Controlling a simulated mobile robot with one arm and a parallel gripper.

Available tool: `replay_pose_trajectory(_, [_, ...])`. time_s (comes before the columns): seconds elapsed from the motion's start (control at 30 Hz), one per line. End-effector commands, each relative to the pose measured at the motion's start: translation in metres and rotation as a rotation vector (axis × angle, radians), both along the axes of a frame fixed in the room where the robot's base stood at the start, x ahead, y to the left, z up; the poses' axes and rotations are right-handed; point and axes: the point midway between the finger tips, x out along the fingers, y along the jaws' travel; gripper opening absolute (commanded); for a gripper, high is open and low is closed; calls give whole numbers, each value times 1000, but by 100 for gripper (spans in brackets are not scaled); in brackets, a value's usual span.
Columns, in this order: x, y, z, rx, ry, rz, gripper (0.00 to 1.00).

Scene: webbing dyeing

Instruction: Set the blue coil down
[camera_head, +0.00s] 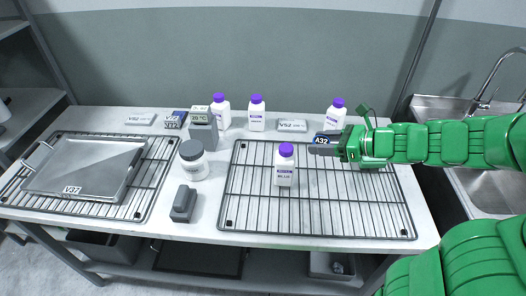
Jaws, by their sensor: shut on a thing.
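My gripper (345,146) reaches in from the right, above the back of the right wire rack (232,197). It is shut on a small dark thing with a dark blue label reading A32, which I take to be the blue coil (326,138). Its coiled shape does not show, and the green hand and dark fingers hide part of it. It seems to be held a little above the rack, but the exact gap cannot be told. No other blue coil shows on the table.
A white bottle with a purple cap (285,167) stands on the rack, left of my gripper. Another bottle (335,117) stands just behind it. A steel tray (85,168) lies on the left rack. The right rack's front is clear. A sink (487,185) is at the right.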

Motion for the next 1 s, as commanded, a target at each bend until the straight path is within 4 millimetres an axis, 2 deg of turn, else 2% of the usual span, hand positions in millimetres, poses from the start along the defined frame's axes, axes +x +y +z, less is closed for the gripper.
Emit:
replay_pose_trajectory(0.17, [1, 0, 18, -3, -1, -1, 20])
replay_pose_trajectory(0.57, [32, 22, 15, 0, 7, 34, 20])
replay_pose_trajectory(1.0, [83, 77, 13, 0, 14, 99, 20])
